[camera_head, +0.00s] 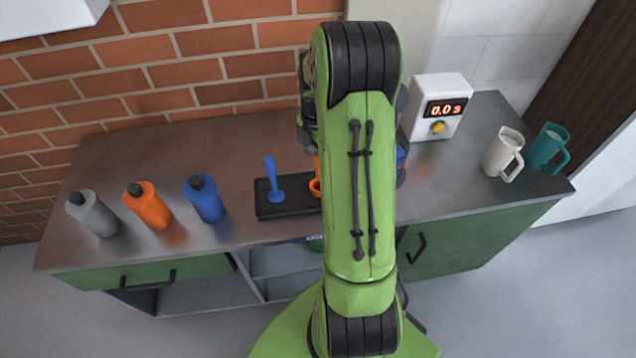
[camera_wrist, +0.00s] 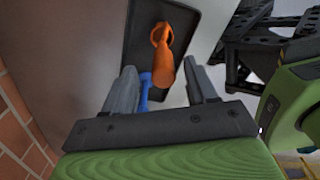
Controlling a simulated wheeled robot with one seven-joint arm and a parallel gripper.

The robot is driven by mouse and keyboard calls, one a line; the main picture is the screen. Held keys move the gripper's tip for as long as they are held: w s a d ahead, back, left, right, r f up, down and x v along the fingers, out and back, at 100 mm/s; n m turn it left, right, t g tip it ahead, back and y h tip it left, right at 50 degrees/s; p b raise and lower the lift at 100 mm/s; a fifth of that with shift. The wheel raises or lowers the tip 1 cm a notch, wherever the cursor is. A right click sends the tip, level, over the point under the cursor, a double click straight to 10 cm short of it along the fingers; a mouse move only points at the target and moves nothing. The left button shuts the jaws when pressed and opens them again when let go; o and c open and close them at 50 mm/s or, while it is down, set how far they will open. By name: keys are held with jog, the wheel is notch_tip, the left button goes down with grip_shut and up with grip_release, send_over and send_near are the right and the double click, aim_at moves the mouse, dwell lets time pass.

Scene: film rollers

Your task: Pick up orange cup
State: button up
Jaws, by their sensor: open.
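An orange piece (camera_wrist: 166,60) with a ring-shaped part and a long body is on a black tray (camera_wrist: 140,22) in the wrist view. In the head view this orange piece (camera_head: 315,187) is mostly hidden behind my arm. It could be the orange cup, but its shape is not clear. My gripper (camera_wrist: 160,87) is open, its two fingers apart. The orange piece shows beyond the fingertips, centred between them, and does not appear gripped. A blue upright piece (camera_head: 272,182) stands on the same tray; in the wrist view it shows beside the left finger (camera_wrist: 147,92).
Grey (camera_head: 93,213), orange (camera_head: 148,206) and blue (camera_head: 204,198) bottles stand at left on the metal counter (camera_head: 160,150). A white timer box (camera_head: 440,107), a white mug (camera_head: 503,153) and a teal mug (camera_head: 547,146) stand at right. A brick wall (camera_head: 170,60) is behind.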

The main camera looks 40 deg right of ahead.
jog(key=f, duration=0.4)
jog(key=shift+s+f+b, duration=0.2)
jog(key=shift+f+b, duration=0.2)
jog(key=shift+c, duration=0.3)
grip_shut()
